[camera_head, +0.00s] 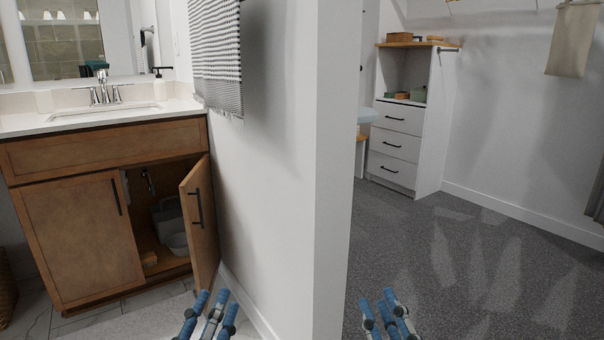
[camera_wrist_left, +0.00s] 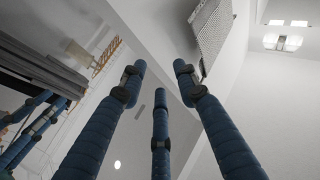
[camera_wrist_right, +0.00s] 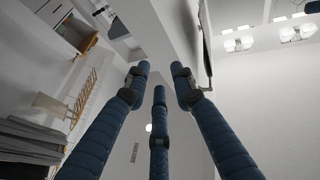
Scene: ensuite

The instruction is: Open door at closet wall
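A closet area shows beyond the white wall end (camera_head: 335,150) in the head view. No closet door can be clearly made out there. A narrow white upright strip (camera_head: 369,50) stands just right of the wall end; whether it is a door edge I cannot tell. My left gripper (camera_head: 215,298) is at the bottom of the head view, left of the wall end, empty, with its blue fingers spread. My right gripper (camera_head: 380,298) is just right of the wall end, also empty with fingers spread. Both wrist views look upward past the fingers.
A wooden vanity (camera_head: 75,220) stands left, its right cabinet door (camera_head: 203,230) ajar. A towel (camera_head: 217,45) hangs on the wall. A white drawer unit (camera_head: 395,145) stands in the closet. The grey carpet (camera_head: 460,270) is clear on the right.

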